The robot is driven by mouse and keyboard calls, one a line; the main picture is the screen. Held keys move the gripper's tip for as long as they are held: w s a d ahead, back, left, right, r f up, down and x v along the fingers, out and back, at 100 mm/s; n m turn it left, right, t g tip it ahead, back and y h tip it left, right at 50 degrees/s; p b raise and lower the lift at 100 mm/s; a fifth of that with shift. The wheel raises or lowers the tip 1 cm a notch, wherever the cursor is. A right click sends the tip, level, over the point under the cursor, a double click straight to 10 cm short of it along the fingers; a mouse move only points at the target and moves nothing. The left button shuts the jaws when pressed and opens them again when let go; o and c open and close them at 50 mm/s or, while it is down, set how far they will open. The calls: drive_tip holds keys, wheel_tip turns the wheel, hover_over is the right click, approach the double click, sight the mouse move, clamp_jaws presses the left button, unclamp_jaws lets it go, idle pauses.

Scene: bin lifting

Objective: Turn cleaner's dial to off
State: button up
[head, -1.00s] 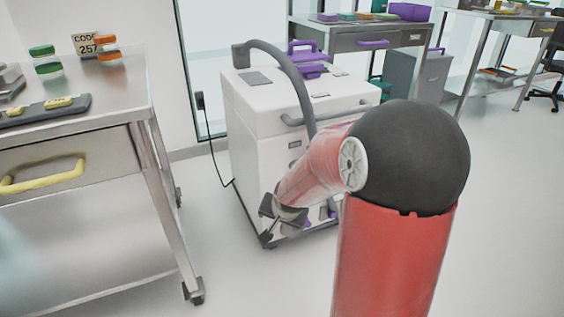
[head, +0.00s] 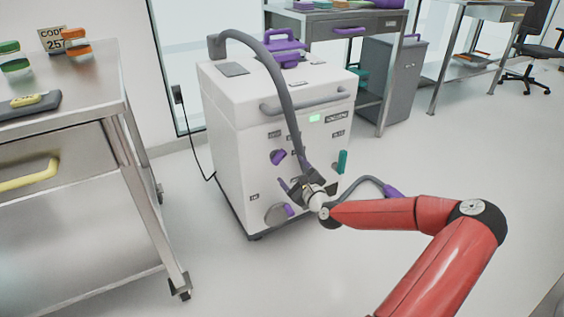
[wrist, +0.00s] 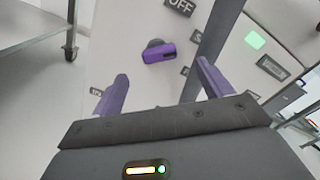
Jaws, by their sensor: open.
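The cleaner (head: 228,122) is a white box-shaped machine with a grey hose over its front. Its purple dial (head: 277,157) is on the upper left of the front panel. In the wrist view the dial (wrist: 158,52) is a purple bar on a dark round base, lying nearly level across the picture. An OFF label (wrist: 181,5) is above it, slightly to the right. My gripper (head: 295,178) is in front of the panel, below and right of the dial. In the wrist view its purple fingers (wrist: 162,69) are open and apart, with nothing between them; the dial is beyond the tips.
The grey hose (head: 287,95) hangs close by my gripper. A teal handle (head: 342,161) and a lower purple knob (head: 289,210) are also on the panel. A green-lit display (head: 314,118) is above.

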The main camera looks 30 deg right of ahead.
sight(280, 159)
drive_tip(key=w, duration=0.7)
drive_tip(key=shift+w+a, duration=0.1)
drive_tip(key=shift+w, duration=0.05)
drive_tip(key=c, duration=1)
